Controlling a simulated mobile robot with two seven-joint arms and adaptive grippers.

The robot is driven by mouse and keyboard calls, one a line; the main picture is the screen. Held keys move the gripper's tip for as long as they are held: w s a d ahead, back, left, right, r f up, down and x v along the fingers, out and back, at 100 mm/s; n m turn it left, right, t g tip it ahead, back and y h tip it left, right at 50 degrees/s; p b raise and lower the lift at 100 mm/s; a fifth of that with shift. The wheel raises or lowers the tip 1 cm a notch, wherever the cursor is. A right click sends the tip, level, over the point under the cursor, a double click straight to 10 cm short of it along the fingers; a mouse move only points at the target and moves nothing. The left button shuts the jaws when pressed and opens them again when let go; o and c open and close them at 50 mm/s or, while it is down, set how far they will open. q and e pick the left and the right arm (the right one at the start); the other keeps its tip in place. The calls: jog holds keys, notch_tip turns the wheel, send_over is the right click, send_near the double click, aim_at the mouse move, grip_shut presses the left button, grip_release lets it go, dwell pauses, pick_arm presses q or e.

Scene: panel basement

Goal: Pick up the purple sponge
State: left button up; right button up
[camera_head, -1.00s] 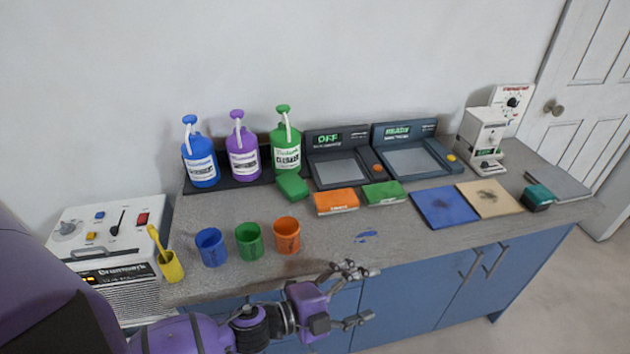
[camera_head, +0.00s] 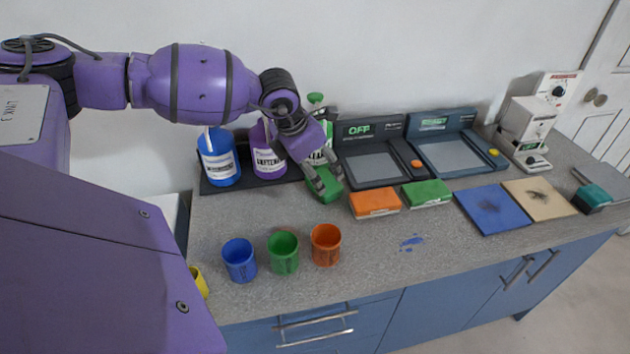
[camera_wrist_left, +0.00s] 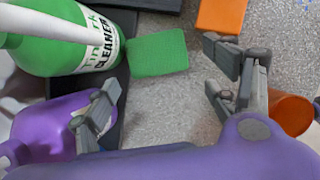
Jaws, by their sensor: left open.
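I see no purple sponge in either view. A green sponge (camera_head: 325,196) lies on the counter in front of the green cleaner bottle (camera_head: 316,101), partly hidden by my fingers. My left gripper (camera_head: 327,176) is open and empty, pointing down over the counter near this sponge. In the left wrist view the green sponge (camera_wrist_left: 158,53) lies beyond the spread fingers, apart from them. The purple bottle (camera_wrist_left: 50,127) is beside the left finger in that view. My right gripper is out of view.
Blue (camera_head: 239,260), green (camera_head: 283,253) and orange (camera_head: 326,245) cups stand along the front. An orange block (camera_head: 374,203) and a green block (camera_head: 427,193) lie right of my gripper. Flat trays and a blue board (camera_head: 492,209) are farther right.

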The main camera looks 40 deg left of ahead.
aim_at(324, 181)
pick_arm(q)
jog(key=x, duration=0.6)
jog(key=shift+w+a, duration=0.1)
jog(key=shift+w, duration=0.3)
jog(key=shift+w+f, duration=0.2)
jog(key=shift+f, duration=0.35)
jog(key=c, duration=0.4)
jog(key=shift+c, duration=0.2)
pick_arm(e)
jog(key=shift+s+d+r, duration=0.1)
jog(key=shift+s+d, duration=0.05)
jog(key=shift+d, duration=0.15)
